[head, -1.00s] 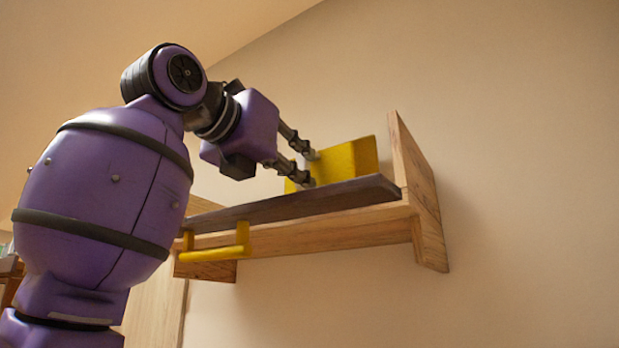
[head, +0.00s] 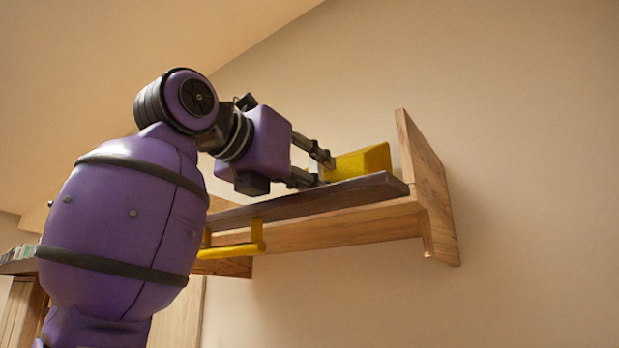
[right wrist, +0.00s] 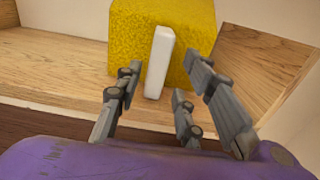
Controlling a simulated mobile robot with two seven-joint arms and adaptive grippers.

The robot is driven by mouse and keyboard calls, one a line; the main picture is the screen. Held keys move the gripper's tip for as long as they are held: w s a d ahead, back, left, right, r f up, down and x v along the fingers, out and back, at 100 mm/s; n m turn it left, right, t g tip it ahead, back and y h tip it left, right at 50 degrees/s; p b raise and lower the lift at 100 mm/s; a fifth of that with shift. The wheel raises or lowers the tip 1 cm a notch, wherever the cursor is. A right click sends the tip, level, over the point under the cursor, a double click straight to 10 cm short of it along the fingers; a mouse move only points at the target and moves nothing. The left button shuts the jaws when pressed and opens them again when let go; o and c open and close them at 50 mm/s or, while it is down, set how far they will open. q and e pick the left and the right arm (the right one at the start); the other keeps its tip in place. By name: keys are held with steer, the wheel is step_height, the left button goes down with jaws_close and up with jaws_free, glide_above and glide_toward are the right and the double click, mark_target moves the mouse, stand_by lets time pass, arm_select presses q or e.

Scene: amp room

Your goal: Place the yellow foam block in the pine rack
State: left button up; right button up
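The yellow foam block (head: 362,162) sits in the pine rack (head: 425,185), behind its dark front board and close to the right end panel. In the right wrist view the block (right wrist: 205,45) stands on the pine shelf and has a white upright tab (right wrist: 158,62) on its near face. My right gripper (head: 320,167) is at the block's left end. Its fingers (right wrist: 162,68) are spread to either side of the tab, with gaps visible. The block's lower part is hidden by the front board in the head view. My left gripper is not in view.
The dark front board (head: 310,198) runs along the rack's front edge. A yellow rail (head: 232,249) hangs under its left part. The pine shelf (right wrist: 62,62) left of the block is bare. The wall is close behind. Another shelf with small items (head: 15,255) shows at far left.

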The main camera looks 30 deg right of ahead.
steer(key=b+v, duration=0.1)
steer(key=v, duration=1.1)
steer(key=shift+d, duration=0.1)
